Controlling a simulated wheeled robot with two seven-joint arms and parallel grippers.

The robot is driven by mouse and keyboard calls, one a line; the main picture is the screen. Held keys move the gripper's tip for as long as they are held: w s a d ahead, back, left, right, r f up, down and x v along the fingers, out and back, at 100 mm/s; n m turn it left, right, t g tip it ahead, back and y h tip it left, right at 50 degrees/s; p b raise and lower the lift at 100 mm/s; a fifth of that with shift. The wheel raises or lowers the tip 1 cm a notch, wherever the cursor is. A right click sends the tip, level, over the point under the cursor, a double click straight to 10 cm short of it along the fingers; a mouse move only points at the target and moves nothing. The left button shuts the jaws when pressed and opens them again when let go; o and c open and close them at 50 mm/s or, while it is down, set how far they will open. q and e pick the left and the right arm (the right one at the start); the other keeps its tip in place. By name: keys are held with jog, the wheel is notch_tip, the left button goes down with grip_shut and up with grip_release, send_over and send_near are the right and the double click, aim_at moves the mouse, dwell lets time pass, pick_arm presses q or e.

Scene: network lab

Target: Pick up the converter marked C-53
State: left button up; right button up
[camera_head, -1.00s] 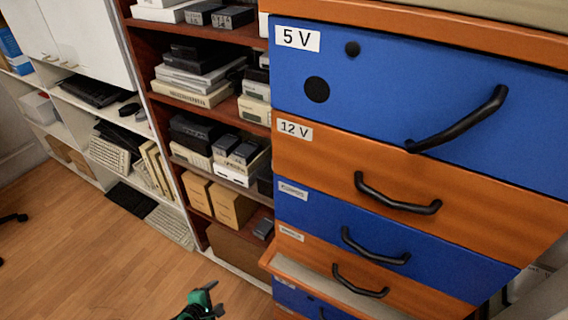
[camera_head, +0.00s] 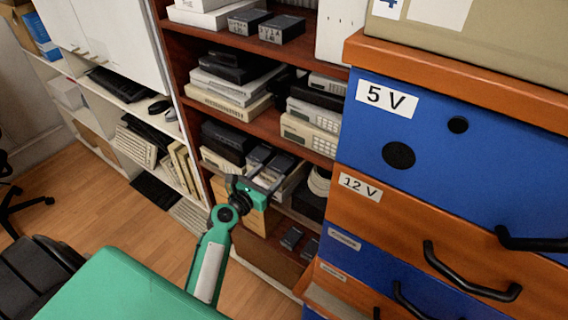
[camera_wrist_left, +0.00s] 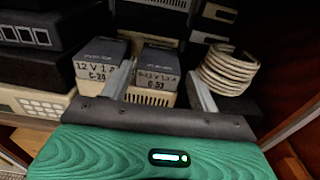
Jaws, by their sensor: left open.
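The converter marked C-53 (camera_wrist_left: 158,65) is a dark grey box with a pale label on its front. It sits on a beige device on a middle shelf. A similar converter (camera_wrist_left: 101,59), whose mark looks like C-28, stands just left of it. My left gripper (camera_head: 266,182) is at this shelf, open and empty. In the left wrist view its fingers (camera_wrist_left: 160,76) point at the C-53 box, one toward each side, the left one near the gap between the boxes. Whether they touch it I cannot tell. My right gripper is not in view.
A coiled beige cable (camera_wrist_left: 228,70) lies right of the converter, and black devices (camera_wrist_left: 38,42) stand at left. More small dark boxes sit on the top shelf (camera_head: 282,28) and a lower shelf (camera_head: 291,238). A blue and orange drawer cabinet (camera_head: 400,205) stands close at right.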

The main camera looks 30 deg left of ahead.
aim_at(280, 165)
pick_arm(q)
jog(key=shift+w+d+f+p, duration=0.1)
jog(key=shift+w+d, duration=0.1)
jog(key=shift+w, duration=1.05)
jog(key=shift+w+d+f+p, duration=0.1)
jog(key=shift+w+d+p, duration=0.05)
jog(key=shift+w, duration=1.1)
jog(key=shift+w+d+p, duration=0.1)
jog(key=shift+w+d, duration=0.1)
jog(key=shift+w, duration=1.05)
jog(key=c, duration=0.8)
